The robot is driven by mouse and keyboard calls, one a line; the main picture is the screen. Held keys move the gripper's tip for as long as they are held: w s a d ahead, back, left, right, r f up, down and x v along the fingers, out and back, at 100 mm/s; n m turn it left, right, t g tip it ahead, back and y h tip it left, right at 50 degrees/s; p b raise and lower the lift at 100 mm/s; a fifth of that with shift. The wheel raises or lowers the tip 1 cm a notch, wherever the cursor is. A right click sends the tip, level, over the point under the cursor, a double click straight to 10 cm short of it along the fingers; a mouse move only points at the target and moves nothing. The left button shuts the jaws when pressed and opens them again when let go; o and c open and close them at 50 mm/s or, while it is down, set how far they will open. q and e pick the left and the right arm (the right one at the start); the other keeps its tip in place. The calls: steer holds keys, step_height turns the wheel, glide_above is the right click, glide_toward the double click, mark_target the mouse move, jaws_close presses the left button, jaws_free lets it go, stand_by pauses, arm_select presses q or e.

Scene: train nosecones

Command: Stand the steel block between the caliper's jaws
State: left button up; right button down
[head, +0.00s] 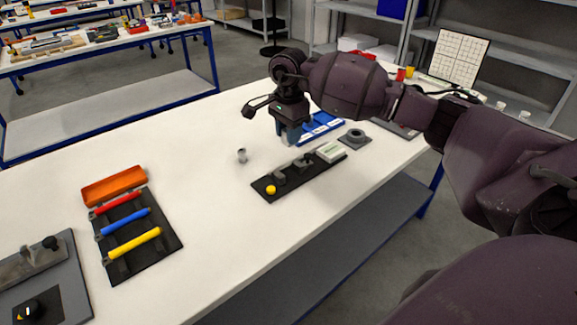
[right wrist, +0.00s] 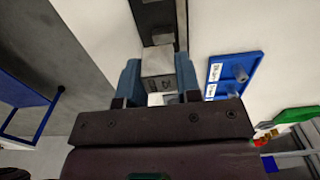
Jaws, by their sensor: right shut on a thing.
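The steel block (right wrist: 158,62) is a pale grey block with markings on its near face, between the two blue-grey fingers of my right gripper (right wrist: 158,80). In the head view my right gripper (head: 291,142) points down just beyond the caliper; the block is mostly hidden by the fingers there. The caliper stands on a black base (head: 314,177) with dark grey jaws (head: 303,162), a yellow knob (head: 271,189) at the left end and a pale display (head: 330,152) at the right. I cannot tell the exact gap between block and jaws. My left gripper is out of view.
A rack with red, blue and yellow bars (head: 165,262) is at the left. White table between is clear.

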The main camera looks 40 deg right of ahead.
glide_above(289, 175)
step_height(289, 175, down, 6)
steer(key=shift+a+f, duration=0.1)
steer(key=shift+f, duration=2.15)
steer(key=shift+f+b, duration=0.1)
steer(key=shift+b, duration=0.2)
steer(key=shift+f, duration=0.15)
steer(key=c, duration=0.8)
jaws_free()
steer(key=shift+r, duration=0.2)
